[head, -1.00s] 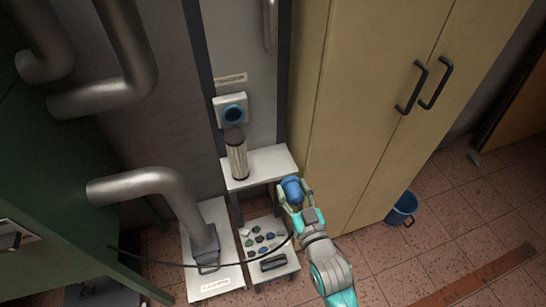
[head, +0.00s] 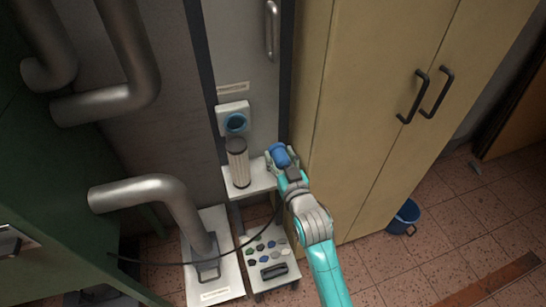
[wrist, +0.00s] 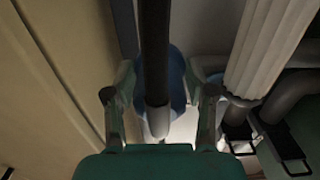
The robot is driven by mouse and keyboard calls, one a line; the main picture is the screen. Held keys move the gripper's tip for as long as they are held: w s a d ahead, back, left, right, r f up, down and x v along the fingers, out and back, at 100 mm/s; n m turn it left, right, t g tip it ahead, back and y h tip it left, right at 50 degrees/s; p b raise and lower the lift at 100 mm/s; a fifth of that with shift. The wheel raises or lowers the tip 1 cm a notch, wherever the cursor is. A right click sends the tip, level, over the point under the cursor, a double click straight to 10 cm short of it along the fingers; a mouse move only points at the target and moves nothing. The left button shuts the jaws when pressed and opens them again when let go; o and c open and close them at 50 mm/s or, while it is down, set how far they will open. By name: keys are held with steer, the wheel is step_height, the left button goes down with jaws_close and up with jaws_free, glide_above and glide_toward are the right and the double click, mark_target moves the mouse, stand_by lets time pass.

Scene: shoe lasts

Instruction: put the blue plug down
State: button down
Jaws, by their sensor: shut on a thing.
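The blue plug (head: 280,155) is held in my gripper (head: 283,161), over the right end of the small white shelf (head: 256,182) in the head view. In the wrist view the blue plug (wrist: 178,82) is between the two fingers of my gripper (wrist: 161,88), partly hidden behind a thick black cable (wrist: 155,50) running down the middle. I cannot tell whether the plug touches the shelf.
A ribbed cylinder (head: 238,165) with a dark top stands on the shelf, left of my gripper. The beige cabinet (head: 345,130) is close on the right. A lower white stand (head: 267,243) holds several small coloured pieces. A dark cable crosses in front of it.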

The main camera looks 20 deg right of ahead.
steer(key=w, duration=0.6)
steer(key=shift+w, duration=0.2)
step_height(320, 180, down, 2)
steer(key=shift+s+f, duration=0.15)
steer(key=shift+w+f, duration=0.2)
steer(key=shift+f, duration=2.15)
steer(key=shift+f, duration=0.6)
steer(key=shift+c, duration=1.9)
jaws_free()
